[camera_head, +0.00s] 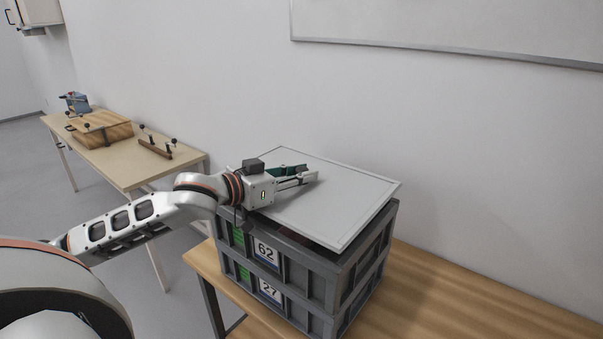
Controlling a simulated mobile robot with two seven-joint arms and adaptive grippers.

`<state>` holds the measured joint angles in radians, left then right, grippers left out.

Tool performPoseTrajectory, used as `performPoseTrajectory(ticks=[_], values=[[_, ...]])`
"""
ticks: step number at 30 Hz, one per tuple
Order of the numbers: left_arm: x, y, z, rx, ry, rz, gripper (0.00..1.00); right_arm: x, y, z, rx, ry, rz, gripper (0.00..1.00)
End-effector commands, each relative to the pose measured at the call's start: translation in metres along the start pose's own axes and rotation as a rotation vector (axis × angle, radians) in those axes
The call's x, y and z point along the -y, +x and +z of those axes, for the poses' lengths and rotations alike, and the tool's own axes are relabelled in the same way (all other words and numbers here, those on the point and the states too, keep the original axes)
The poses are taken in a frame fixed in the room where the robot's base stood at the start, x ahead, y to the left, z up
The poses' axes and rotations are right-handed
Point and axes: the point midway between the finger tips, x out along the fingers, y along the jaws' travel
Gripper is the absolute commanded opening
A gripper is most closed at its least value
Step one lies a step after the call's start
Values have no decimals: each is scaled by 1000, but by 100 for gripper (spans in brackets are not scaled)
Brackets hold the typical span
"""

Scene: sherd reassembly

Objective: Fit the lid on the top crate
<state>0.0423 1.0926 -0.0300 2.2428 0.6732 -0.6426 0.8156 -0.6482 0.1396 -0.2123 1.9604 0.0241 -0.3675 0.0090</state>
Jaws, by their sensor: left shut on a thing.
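The pale grey flat lid (335,205) is over the top crate (300,268), a dark grey box labelled 62. The lid looks slightly tilted, with a dark gap under its front and right edges; I cannot tell how far its left side touches the rim. My left gripper (305,176) reaches in from the left over the lid's left part and is shut on the lid. The exact grip point is hidden by the fingers. The top crate stands on a lower crate (276,292) labelled 27. My right gripper is not in view.
The crates stand on a wooden table (440,292), with bare top to the right. A wall with a whiteboard (450,30) is behind. A second table (125,160) at the back left holds a wooden box (102,132) and some tools.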

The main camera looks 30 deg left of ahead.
Motion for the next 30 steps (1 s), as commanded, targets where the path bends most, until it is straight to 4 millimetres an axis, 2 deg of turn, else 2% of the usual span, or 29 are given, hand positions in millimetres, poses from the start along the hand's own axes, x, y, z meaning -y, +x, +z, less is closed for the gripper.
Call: performPoseTrajectory(ticks=[30], values=[[0,3,22,-2,0,0,0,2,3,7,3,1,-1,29]])
